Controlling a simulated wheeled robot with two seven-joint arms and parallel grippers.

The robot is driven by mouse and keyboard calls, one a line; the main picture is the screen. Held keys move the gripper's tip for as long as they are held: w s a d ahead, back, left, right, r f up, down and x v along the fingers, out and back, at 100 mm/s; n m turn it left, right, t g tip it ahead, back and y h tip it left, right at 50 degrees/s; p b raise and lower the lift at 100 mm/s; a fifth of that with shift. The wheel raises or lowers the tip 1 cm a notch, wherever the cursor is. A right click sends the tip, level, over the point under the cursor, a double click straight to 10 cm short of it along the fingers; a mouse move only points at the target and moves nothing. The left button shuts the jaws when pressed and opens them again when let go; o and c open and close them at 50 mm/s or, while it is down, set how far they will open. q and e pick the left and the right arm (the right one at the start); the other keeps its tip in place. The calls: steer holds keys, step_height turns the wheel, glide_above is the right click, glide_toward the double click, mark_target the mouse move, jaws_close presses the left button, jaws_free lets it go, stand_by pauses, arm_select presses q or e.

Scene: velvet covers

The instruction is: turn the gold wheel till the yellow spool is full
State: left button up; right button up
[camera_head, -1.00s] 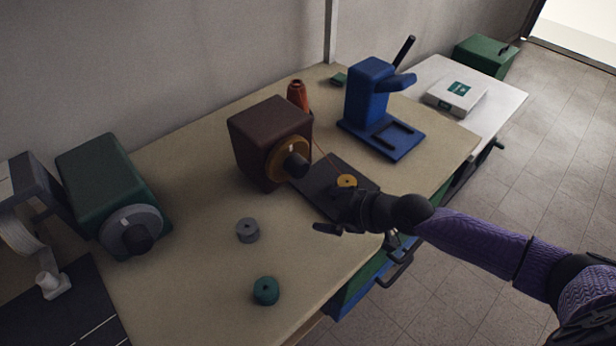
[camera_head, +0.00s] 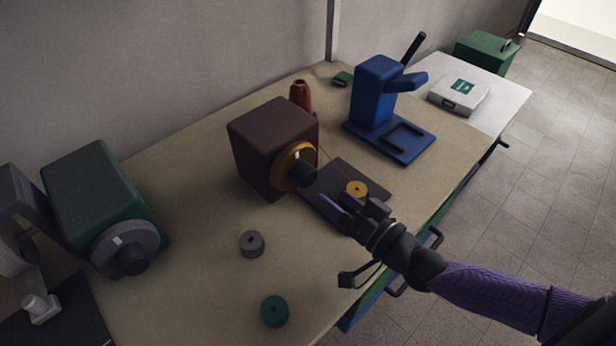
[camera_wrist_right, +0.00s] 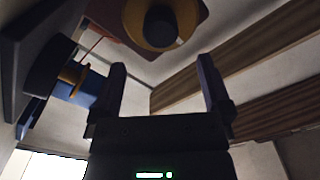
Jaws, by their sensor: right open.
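The gold wheel (camera_head: 283,171) is on the front of the dark brown box (camera_head: 262,140), with a black knob (camera_head: 303,173) sticking out. In the right wrist view the wheel (camera_wrist_right: 135,22) is at the top, beyond the fingertips. The yellow spool (camera_head: 357,187) stands on a dark plate (camera_head: 366,172) beside the box; a thin reddish thread runs towards it. How full it is cannot be told. It also shows in the right wrist view (camera_wrist_right: 72,75). My right gripper (camera_head: 350,203) is open and empty, just in front of the spool, apart from the knob. My left gripper is not in view.
A red thread cone (camera_head: 300,97) stands behind the box. A blue press (camera_head: 376,95) is at the back right. A green box with a grey wheel (camera_head: 128,246) is at left. A grey spool (camera_head: 251,244) and a teal spool (camera_head: 274,311) stand on otherwise clear front table (camera_head: 205,290).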

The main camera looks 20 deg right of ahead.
mark_target(311, 180)
steer(key=b+x, duration=0.1)
steer(key=x, duration=0.5)
steer(key=shift+f, duration=0.1)
steer(key=shift+w+a, duration=0.3)
steer(key=shift+w, duration=0.35)
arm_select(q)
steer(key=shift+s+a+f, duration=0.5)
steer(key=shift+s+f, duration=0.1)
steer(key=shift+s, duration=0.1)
arm_select(e)
steer(key=c, duration=1.3)
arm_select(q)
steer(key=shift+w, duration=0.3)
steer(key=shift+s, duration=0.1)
